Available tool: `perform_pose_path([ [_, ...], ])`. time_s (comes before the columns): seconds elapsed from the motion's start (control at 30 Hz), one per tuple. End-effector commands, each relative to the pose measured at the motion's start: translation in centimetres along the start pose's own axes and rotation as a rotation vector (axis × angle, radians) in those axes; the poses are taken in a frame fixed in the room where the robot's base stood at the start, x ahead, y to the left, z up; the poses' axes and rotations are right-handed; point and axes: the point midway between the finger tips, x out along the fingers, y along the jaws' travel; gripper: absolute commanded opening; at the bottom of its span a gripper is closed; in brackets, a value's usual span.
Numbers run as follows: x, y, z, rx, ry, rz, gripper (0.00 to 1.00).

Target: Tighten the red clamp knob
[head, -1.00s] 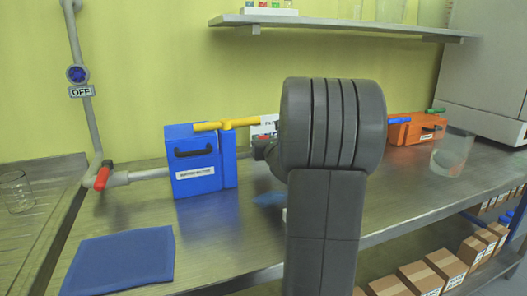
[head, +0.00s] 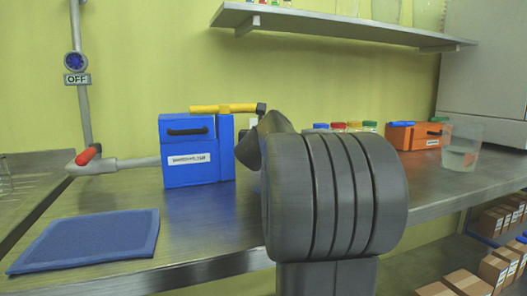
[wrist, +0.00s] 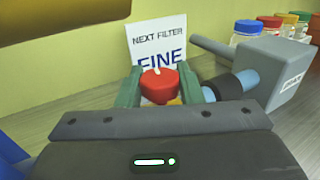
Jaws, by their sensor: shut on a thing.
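The red clamp knob (wrist: 159,88) has a white mark on top and sits in the middle of the wrist view. My gripper (wrist: 160,80) has one green finger on each side of the knob and is shut on it. A blue cylindrical piece (wrist: 241,83) and a dark band lie just right of the fingers, beside a grey box (wrist: 284,70) with a handle. In the head view my arm hides the knob and fingers.
A sign reading NEXT FILTER FINE (wrist: 160,42) stands behind the knob. A blue box (head: 188,150) under a yellow bar (head: 222,108) stands left of my arm. A blue mat (head: 90,238), orange box (head: 405,137) and clear beaker (head: 460,155) rest on the bench.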

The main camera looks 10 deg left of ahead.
Motion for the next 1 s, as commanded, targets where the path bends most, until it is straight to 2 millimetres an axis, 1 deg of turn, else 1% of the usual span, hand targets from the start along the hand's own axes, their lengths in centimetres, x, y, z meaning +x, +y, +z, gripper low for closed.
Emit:
perform_pose_path([
  [0.03, -0.03, 0.29, -0.33, 0.000, 0.001, -0.011, 0.11],
  [0.1, -0.05, 0.35, -0.35, 0.000, 0.007, -0.033, 0.11],
  [0.5, -0.04, 0.17, -0.41, 0.001, 0.009, -0.126, 0.11],
  [1.0, -0.07, -0.01, -0.27, 0.004, 0.002, -0.147, 0.10],
])
